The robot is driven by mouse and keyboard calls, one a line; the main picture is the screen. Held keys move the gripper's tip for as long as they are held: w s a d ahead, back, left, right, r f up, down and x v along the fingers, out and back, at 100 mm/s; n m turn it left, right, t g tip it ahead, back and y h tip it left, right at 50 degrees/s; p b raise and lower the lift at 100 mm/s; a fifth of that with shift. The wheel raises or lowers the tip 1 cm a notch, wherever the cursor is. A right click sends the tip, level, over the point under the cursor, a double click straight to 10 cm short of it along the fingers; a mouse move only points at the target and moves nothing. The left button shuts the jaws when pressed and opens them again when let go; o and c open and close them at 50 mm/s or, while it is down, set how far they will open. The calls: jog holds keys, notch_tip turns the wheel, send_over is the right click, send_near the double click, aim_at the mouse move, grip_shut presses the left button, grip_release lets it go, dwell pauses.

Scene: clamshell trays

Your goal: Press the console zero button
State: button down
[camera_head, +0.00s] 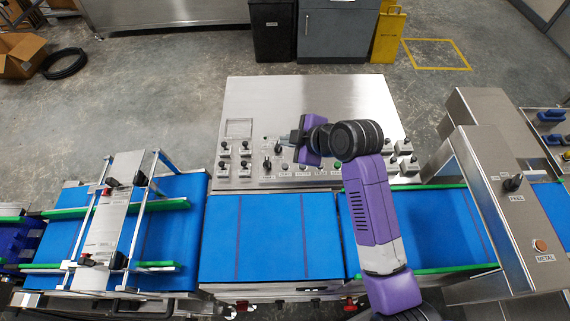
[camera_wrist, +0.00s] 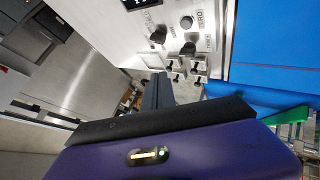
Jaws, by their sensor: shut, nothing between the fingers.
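The console (camera_head: 350,105) is a wide steel panel behind the blue conveyor. In the wrist view, the zero button (camera_wrist: 187,22) is a small round pale button in a dark ring, with the label ZERO beside it. My gripper (camera_head: 287,138) is over the console's front middle part, pointing left. Its shut, empty fingers also show in the wrist view (camera_wrist: 158,80), below the zero button in the picture and apart from it.
Black knobs (camera_wrist: 188,47) sit close to the zero button, and several toggle switches (camera_head: 234,155) stand left of my gripper. The blue conveyor (camera_head: 270,235) in front is bare. A guarded frame (camera_head: 115,210) stands left and a metal detector housing (camera_head: 490,180) right.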

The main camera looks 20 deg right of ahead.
aim_at(288, 168)
jog(key=shift+f, duration=0.1)
notch_tip(288, 168, down, 9)
jog(key=b, duration=0.6)
jog(key=shift+r, duration=0.2)
jog(key=shift+f, duration=0.1)
dwell(1.7)
jog(key=shift+f, duration=0.3)
jog(key=shift+f+b, duration=0.45)
jog(key=shift+b, duration=0.05)
dwell(0.8)
jog(key=shift+r, duration=0.15)
jog(key=shift+r+p, duration=0.75)
jog(key=shift+p, duration=0.05)
